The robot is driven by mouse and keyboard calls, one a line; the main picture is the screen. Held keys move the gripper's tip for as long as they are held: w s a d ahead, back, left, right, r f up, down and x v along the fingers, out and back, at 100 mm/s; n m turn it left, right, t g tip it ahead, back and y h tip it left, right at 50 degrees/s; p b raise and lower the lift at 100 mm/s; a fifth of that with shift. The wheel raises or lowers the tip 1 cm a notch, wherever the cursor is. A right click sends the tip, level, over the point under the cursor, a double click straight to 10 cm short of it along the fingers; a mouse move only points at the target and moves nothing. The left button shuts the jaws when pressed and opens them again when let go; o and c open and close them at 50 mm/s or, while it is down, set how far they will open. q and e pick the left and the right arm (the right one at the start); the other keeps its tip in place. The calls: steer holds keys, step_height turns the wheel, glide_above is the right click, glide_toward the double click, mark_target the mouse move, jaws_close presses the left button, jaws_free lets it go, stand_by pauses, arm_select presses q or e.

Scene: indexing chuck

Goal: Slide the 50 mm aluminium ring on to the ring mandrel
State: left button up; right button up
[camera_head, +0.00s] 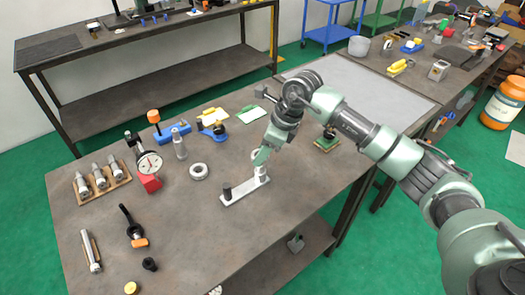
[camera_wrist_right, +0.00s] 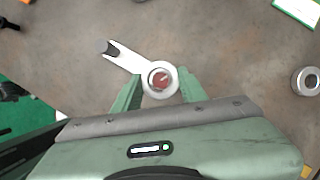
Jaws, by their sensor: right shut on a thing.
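My right gripper (camera_head: 260,160) is low over the right end of a pale base plate (camera_head: 243,192). In the wrist view its two green fingers (camera_wrist_right: 161,78) are shut on a silver ring (camera_wrist_right: 161,66), one on each side. A reddish round end shows inside the ring's hole, over the plate's end; I cannot tell how far the ring is around it. A dark post (camera_head: 227,193) stands at the plate's left end. It also shows in the wrist view (camera_wrist_right: 110,48). My left gripper is not in view.
Another metal ring (camera_head: 198,171) lies to the left of the plate. A dial gauge (camera_head: 149,163) on a red block and a metal bottle-shaped part (camera_head: 180,145) stand further left. A green-and-brown block (camera_head: 326,142) is right of my gripper. The table just left of the plate is clear.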

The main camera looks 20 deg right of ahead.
steer(key=shift+b, duration=0.65)
stand_by(1.1)
steer(key=shift+f, duration=0.15)
steer(key=shift+f+b, duration=0.3)
steer(key=shift+b, duration=0.1)
steer(key=shift+f+b, duration=1.6)
steer(key=shift+f, duration=0.3)
steer(key=o, duration=1.5)
steer(key=shift+c, duration=0.2)
steer(key=shift+r, duration=0.1)
steer(key=shift+d+r, duration=0.2)
steer(key=shift+r, duration=0.1)
steer(key=b+v, duration=0.1)
steer(key=v, duration=0.6)
steer(key=shift+b, duration=0.35)
